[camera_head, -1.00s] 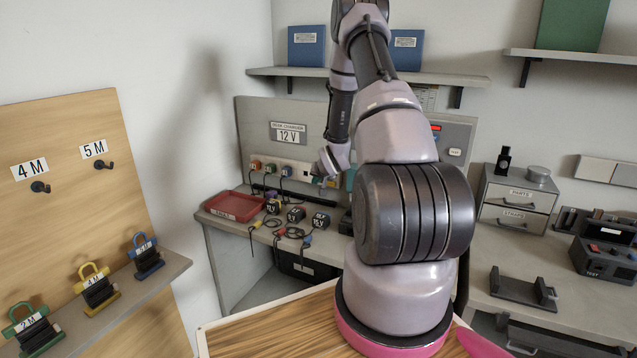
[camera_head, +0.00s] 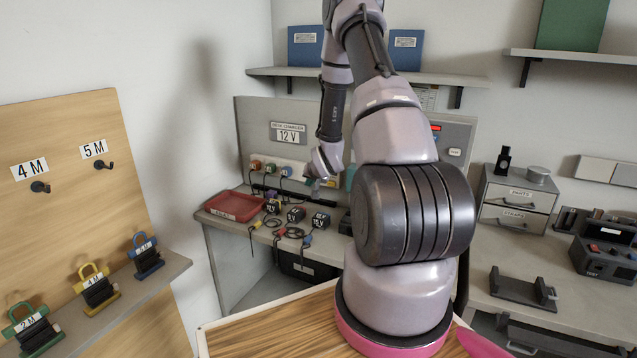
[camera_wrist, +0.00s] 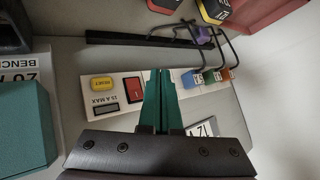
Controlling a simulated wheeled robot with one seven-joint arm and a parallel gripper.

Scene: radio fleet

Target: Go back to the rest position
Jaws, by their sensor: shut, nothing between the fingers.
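My arm rises from its pink-ringed base in the head view and bends down at the left toward the back bench. My gripper (camera_head: 318,182) is small there, in front of the bench charger panel, its fingertips hard to make out. In the wrist view my gripper (camera_wrist: 161,75) shows its two green fingers shut together with nothing between them. Behind them is the white socket strip (camera_wrist: 150,98) with a red switch (camera_wrist: 132,89) and a yellow reset button (camera_wrist: 102,83). I cannot tell whether the fingers touch the strip.
Black adapters (camera_head: 296,214) with cables lie on the bench beside a red tray (camera_head: 235,205). Coloured plugs (camera_wrist: 212,76) sit in the strip. A teal block (camera_wrist: 20,125) is close by in the wrist view. A shelf (camera_head: 370,75) with blue binders hangs above.

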